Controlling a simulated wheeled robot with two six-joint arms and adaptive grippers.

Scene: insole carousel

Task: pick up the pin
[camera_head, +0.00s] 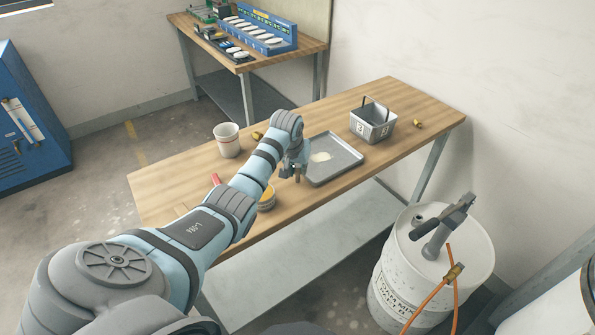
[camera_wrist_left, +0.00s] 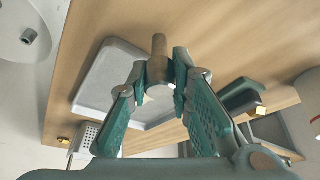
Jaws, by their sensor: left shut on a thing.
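My left gripper (camera_head: 292,171) is above the near edge of the wooden table, just left of the grey tray. In the left wrist view the gripper (camera_wrist_left: 160,75) is shut on a brown, rod-like pin (camera_wrist_left: 158,46). The pin sticks out between the two green fingers, and its lower part is partly hidden by them. In the head view the pin is too small and covered to make out clearly. My right gripper is not in view.
The grey tray (camera_head: 350,170) holds a pale flat patch (camera_head: 320,157). A white cup (camera_head: 228,140), a yellow-topped tin (camera_head: 267,199), a metal bin (camera_head: 373,126) and a brass piece (camera_head: 418,123) stand around it. A white drum (camera_head: 433,265) is at the near right.

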